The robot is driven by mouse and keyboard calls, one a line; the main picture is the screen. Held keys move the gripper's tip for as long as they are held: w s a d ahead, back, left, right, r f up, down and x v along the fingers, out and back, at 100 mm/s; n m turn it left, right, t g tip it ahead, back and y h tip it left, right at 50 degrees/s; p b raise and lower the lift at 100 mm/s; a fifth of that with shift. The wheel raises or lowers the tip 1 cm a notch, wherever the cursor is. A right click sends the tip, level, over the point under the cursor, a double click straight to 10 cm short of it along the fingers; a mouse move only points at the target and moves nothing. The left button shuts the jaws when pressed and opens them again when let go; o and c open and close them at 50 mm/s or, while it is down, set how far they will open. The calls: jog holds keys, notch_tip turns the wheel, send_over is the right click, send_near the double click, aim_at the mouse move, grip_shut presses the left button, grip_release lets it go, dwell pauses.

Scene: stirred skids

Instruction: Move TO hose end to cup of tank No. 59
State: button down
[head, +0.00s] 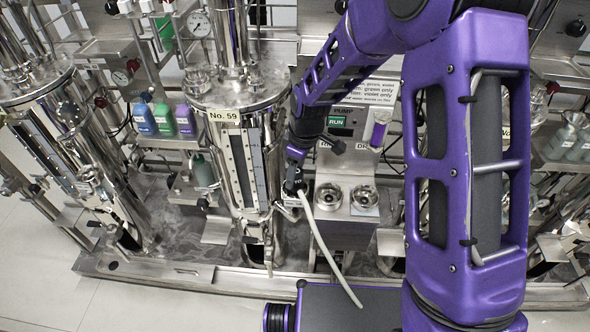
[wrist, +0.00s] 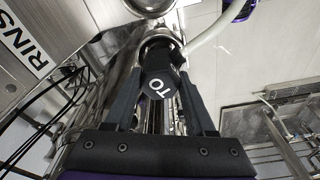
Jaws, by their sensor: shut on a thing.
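Tank No. 59 (head: 240,165) is a tall steel cylinder with a labelled collar, left of centre in the head view. My gripper (head: 294,188) is just right of the tank's lower body. It is shut on the TO hose end (wrist: 158,88), a black fitting marked TO, which shows between both dark fingers (wrist: 155,75) in the wrist view. The pale hose (head: 326,250) hangs from it toward the lower right. A shiny round metal part (wrist: 157,38) lies close beyond the hose end. I cannot tell whether they touch, or which part is the tank's cup.
Two steel cups (head: 328,196) (head: 364,197) stand on the pump station, right of my gripper. The RINSE sign (wrist: 24,42) shows in the wrist view. Coloured bottles (head: 164,119) sit on a shelf left of the tank. Another steel tank (head: 60,150) stands at far left.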

jog(key=shift+c, duration=0.8)
grip_release()
jog(key=d+r+p, duration=0.2)
jog(key=r+p, duration=0.3)
jog(key=r, duration=1)
jog(key=s+d+r+p, duration=0.1)
jog(key=r+p, duration=0.5)
jog(key=r, duration=0.9)
jog(key=shift+s+d, duration=0.25)
jog(key=shift+d, duration=0.15)
jog(key=shift+w, duration=0.1)
